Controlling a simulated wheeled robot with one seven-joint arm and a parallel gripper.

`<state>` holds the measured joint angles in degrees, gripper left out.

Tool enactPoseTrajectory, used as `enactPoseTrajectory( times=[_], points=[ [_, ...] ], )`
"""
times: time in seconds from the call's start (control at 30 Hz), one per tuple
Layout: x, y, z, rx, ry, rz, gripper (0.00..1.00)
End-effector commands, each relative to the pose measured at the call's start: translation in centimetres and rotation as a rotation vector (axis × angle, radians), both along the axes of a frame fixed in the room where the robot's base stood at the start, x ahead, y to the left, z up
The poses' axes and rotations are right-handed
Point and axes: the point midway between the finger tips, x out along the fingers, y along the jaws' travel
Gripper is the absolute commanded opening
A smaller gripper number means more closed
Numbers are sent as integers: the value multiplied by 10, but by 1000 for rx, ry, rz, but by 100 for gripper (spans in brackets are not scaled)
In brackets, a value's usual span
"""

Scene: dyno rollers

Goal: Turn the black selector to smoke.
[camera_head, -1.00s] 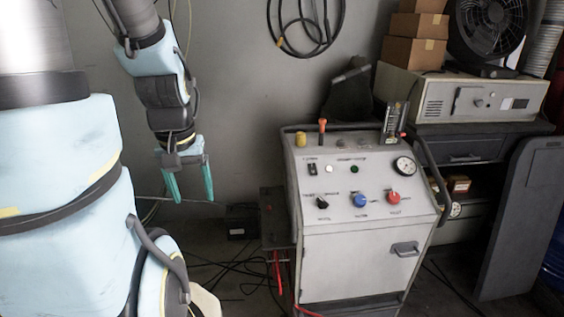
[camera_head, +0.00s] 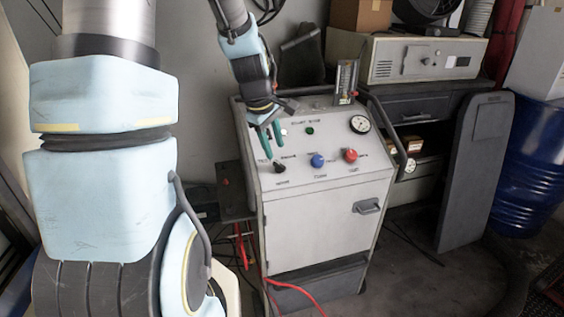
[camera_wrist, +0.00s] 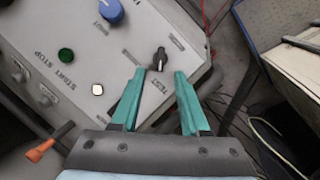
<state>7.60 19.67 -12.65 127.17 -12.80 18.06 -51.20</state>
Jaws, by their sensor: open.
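The black selector (camera_head: 279,167) is a small pointed knob on the sloped panel of a white wheeled machine (camera_head: 318,224), at the panel's lower left. My gripper (camera_head: 271,143) has teal fingers and is open and empty, above the panel close to the selector. In the wrist view my gripper (camera_wrist: 160,72) has its fingers apart, and I see no contact with the knob.
A blue knob (camera_head: 318,160) and a red knob (camera_head: 351,155) sit right of the selector. A green button (camera_head: 310,130) and a gauge (camera_head: 359,124) are higher on the panel. An orange-handled lever (camera_wrist: 42,150) stands near my gripper. A blue drum (camera_head: 527,170) stands at right.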

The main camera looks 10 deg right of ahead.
Motion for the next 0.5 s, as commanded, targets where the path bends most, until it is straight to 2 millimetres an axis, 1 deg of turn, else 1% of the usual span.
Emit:
enactPoseTrajectory(
  times=[0.03,0.2,0.33,0.5],
  points=[
    [1,-2,-10,0,6,-1,45],
    [7,-8,-37,1,3,-3,45],
    [11,-12,-51,0,1,-1,45],
    [14,-14,-62,1,-1,-3,45]
  ],
)
